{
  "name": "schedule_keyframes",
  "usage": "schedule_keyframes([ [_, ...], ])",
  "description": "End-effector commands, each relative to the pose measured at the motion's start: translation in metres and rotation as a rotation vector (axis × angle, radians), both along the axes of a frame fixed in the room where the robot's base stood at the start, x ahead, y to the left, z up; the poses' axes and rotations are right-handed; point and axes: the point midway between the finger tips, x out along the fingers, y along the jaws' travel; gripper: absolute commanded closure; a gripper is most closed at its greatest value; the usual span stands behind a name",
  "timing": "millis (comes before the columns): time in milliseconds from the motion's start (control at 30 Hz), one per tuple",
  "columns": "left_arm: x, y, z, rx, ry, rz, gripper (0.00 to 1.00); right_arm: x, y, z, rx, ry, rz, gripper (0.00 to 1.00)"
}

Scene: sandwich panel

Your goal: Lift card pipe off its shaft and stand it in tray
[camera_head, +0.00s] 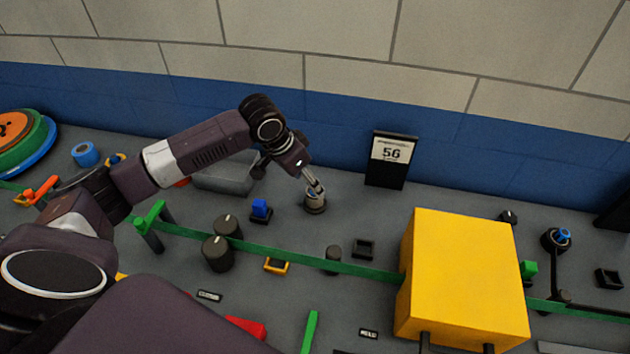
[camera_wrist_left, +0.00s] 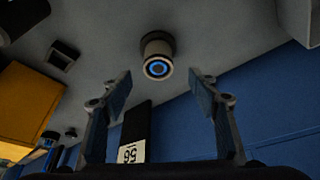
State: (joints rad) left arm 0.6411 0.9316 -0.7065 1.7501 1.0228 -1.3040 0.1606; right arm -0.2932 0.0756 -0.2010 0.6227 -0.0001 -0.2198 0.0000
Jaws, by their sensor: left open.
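The card pipe (camera_head: 315,200) is a short beige tube standing upright on a dark round base on the grey panel. In the left wrist view the card pipe (camera_wrist_left: 157,50) is seen end-on, with a blue ring inside its rim. My left gripper (camera_head: 317,188) is open just above the pipe; in the left wrist view my left gripper (camera_wrist_left: 160,88) has its fingers apart with the pipe beyond their tips. A grey tray (camera_head: 224,178) lies behind my left arm and is partly hidden by it. My right gripper is not in view.
A sign reading 56 (camera_head: 390,160) stands right of the pipe, near the blue wall. A large yellow box (camera_head: 463,280) stands at front right. A green rail (camera_head: 290,259) crosses in front.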

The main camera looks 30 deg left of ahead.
Motion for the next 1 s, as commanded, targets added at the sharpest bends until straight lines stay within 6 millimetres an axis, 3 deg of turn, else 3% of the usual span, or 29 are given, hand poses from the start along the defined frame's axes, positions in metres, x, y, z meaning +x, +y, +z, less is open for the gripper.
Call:
schedule_keyframes([
  [333,0.012,-0.004,-0.032,0.000,0.004,0.001,0.45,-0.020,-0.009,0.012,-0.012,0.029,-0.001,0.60],
  [600,0.023,-0.008,-0.064,0.001,0.003,0.000,0.45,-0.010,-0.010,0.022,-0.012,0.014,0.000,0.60],
  [933,0.025,-0.008,-0.070,0.002,0.000,-0.001,0.45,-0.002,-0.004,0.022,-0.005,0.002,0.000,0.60],
  [1000,0.025,-0.008,-0.070,0.002,0.000,-0.001,0.52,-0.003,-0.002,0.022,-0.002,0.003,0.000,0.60],
])
